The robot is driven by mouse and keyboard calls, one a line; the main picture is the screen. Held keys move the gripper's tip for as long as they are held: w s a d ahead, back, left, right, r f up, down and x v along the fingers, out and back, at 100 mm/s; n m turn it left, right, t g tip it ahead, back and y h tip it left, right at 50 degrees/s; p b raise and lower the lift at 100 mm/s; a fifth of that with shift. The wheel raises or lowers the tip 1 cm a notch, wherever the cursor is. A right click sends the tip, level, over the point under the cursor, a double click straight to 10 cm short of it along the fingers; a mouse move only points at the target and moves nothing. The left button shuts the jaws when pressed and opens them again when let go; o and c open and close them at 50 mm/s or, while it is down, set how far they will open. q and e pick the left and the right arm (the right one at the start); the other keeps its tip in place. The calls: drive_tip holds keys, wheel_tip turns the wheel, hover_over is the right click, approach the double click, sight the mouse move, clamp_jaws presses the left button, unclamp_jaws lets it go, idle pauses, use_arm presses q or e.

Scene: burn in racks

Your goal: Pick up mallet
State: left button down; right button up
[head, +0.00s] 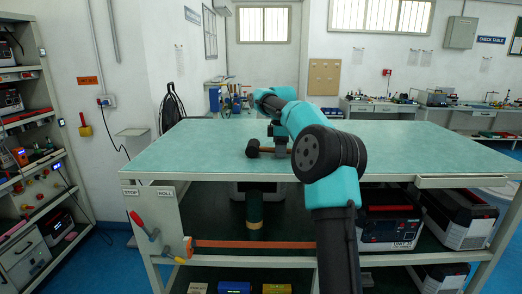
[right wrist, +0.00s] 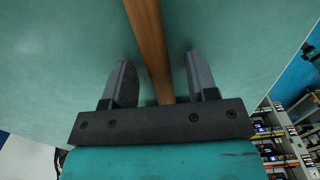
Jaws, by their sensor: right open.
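The mallet (head: 253,148) lies on the green table top, its dark head to the left and its brown handle running right to my right gripper (head: 286,157). In the right wrist view the wooden handle (right wrist: 150,48) passes between the two fingers of my right gripper (right wrist: 158,80). The fingers stand apart, with a gap on each side of the handle. The mallet's head is outside the right wrist view. My right arm hides part of the table behind it. My left gripper is not in view.
The green table top (head: 200,145) is otherwise clear around the mallet. A lower shelf holds boxed units (head: 390,228) at the right. A red-handled tool (head: 140,224) hangs at the table's front left. A shelf rack (head: 30,128) stands at the far left.

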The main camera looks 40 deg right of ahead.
clamp_jaws()
idle(0.4)
drive_tip(key=shift+r, duration=0.15)
drive_tip(key=shift+r, duration=1.65)
drive_tip(key=s+a+r, duration=0.1)
drive_tip(key=s+a, duration=0.9)
drive_tip(key=a, duration=0.2)
drive_tip(key=shift+s+r, duration=0.2)
drive_tip(key=shift+s, duration=0.1)
